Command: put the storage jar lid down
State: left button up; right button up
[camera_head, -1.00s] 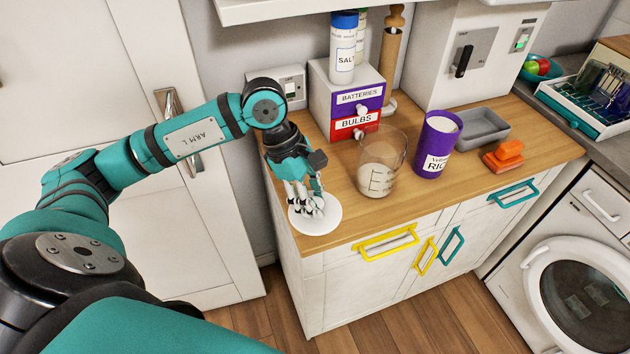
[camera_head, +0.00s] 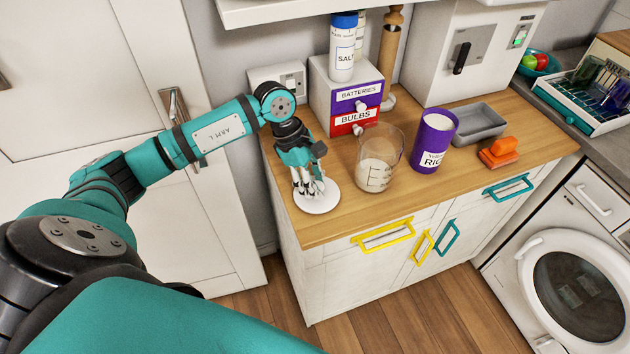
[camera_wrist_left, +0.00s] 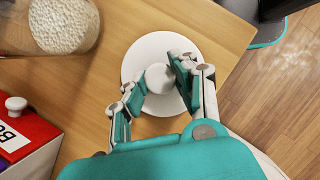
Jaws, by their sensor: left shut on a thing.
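The storage jar lid (camera_head: 321,203) is a flat white disc with a round knob, level at the left end of the wooden counter. It also shows in the left wrist view (camera_wrist_left: 146,48), where its knob (camera_wrist_left: 158,79) sits between my fingers. My left gripper (camera_head: 312,189) comes from above and is shut on the knob. The lid looks at or very close to the counter top; I cannot tell for sure whether it touches. An open purple rice canister (camera_head: 434,145) stands further right. My right gripper is not in view.
A drawer box (camera_head: 345,100) labelled batteries and bulbs is behind. A grey tray (camera_head: 480,124) and orange object (camera_head: 499,150) lie at right. The counter's front and left edges are close to the lid.

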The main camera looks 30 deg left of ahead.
pick_arm(q)
jog(key=o, duration=0.5)
jog(key=shift+f, duration=0.15)
jog(key=o, duration=0.5)
jog(key=shift+c, duration=0.2)
jog(key=shift+r, duration=0.3)
jog(key=shift+a+r, duration=0.2)
jog(key=shift+r, duration=0.05)
jog(key=b+v, duration=0.1)
jog(key=v, duration=0.4)
jog(key=shift+a+r+b, duration=0.1)
jog(key=shift+r+b, duration=0.15)
jog(key=shift+b, duration=0.05)
jog(key=shift+a+r, duration=0.15)
jog(key=shift+r, duration=0.4)
jog(key=shift+s, duration=0.1)
